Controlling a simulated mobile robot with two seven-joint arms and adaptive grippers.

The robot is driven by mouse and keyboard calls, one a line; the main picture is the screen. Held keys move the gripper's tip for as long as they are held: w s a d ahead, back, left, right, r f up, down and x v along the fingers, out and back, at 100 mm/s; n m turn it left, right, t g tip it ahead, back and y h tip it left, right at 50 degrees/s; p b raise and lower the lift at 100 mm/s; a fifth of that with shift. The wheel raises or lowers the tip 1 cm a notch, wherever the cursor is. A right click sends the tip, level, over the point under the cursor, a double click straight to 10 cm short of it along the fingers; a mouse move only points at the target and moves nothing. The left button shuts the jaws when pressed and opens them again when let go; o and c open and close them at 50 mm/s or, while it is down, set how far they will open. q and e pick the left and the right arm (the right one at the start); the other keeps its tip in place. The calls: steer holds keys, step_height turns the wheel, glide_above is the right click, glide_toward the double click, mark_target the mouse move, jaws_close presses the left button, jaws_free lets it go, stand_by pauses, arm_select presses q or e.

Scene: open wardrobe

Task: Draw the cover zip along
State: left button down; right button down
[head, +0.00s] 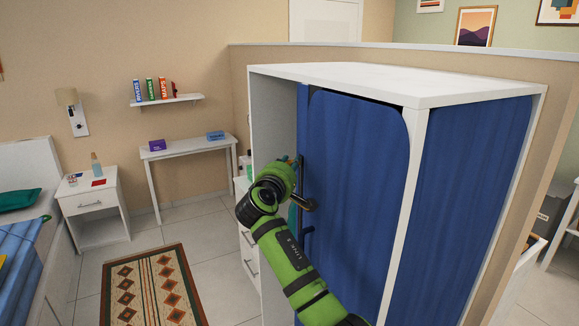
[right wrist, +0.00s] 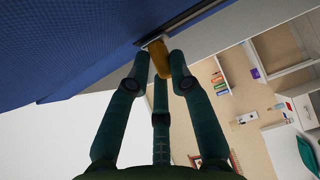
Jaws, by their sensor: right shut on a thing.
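The blue fabric cover (head: 355,180) hangs over the front of the white wardrobe and fills the upper left of the right wrist view (right wrist: 85,50). A dark zip track (right wrist: 190,23) runs along its edge. An orange zip pull (right wrist: 160,58) hangs at the lower end of the visible track. My right gripper (right wrist: 160,65) is shut on the pull, with its fingers around it close to the cover. In the head view my right arm reaches up to the cover's left edge, and the wrist hides the pull. My left gripper is in neither view.
The wardrobe's white frame (head: 416,170) borders the cover. A patterned rug (head: 152,288), a nightstand (head: 92,205) and a narrow table (head: 188,150) lie farther left. Tiled floor between them is clear.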

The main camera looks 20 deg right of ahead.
steer(key=c, duration=1.1)
jaws_free()
steer(key=shift+r, duration=0.45)
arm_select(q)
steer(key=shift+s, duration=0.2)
arm_select(e)
steer(key=shift+f, duration=0.15)
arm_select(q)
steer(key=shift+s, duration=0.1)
arm_select(e)
steer(key=shift+a, duration=0.1)
steer(key=v, duration=1.2)
